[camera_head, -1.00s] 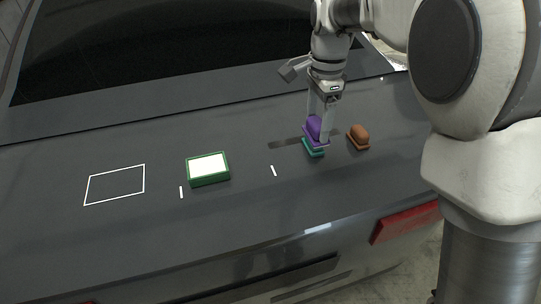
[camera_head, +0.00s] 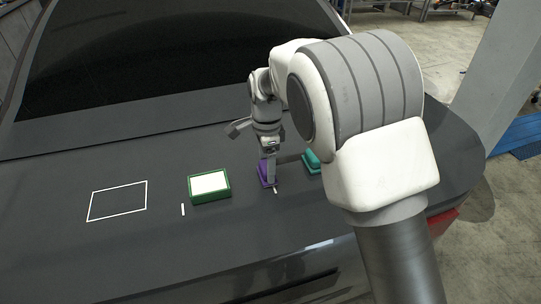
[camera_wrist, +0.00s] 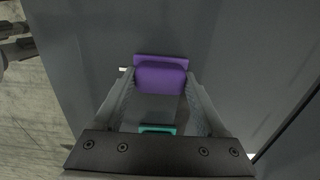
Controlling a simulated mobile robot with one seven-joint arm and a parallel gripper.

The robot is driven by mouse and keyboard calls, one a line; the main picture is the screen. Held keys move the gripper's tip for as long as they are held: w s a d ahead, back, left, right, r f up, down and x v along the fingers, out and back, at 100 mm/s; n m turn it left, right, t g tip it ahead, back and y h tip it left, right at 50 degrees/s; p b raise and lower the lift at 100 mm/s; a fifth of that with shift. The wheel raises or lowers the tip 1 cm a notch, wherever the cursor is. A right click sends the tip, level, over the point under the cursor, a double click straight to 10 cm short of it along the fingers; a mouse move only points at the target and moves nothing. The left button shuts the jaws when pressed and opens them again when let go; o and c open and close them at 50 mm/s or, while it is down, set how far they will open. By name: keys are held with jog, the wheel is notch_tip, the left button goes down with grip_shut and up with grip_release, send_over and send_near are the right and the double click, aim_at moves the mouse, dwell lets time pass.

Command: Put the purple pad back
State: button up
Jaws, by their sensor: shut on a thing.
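The purple pad (camera_head: 263,172) has a rounded grip on a flat base. My gripper (camera_head: 270,178) is shut on it, and it also shows between the two fingers in the wrist view (camera_wrist: 160,78). The pad is right of the green-rimmed box with a white top (camera_head: 209,186), close to a short white mark (camera_head: 276,190). I cannot tell whether it touches the dark car lid (camera_head: 160,243) or hangs just above it. The teal pad (camera_head: 312,160) is right of my gripper, partly hidden by my arm; its edge shows in the wrist view (camera_wrist: 157,129).
A white outlined rectangle (camera_head: 90,206) on the lid at the left is empty. Another short white mark (camera_head: 183,209) lies between it and the green box. The orange pad is not visible, probably behind my arm. The lid's front is clear.

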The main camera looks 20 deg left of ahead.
jog(key=shift+f, duration=0.1)
jog(key=o, duration=1.4)
jog(key=shift+f+b, duration=0.2)
jog(key=shift+b, duration=0.1)
jog(key=r, duration=1.1)
jog(key=w+r, duration=0.1)
jog(key=r, duration=0.5)
jog(key=shift+d+r, duration=0.2)
jog(key=shift+r, duration=0.1)
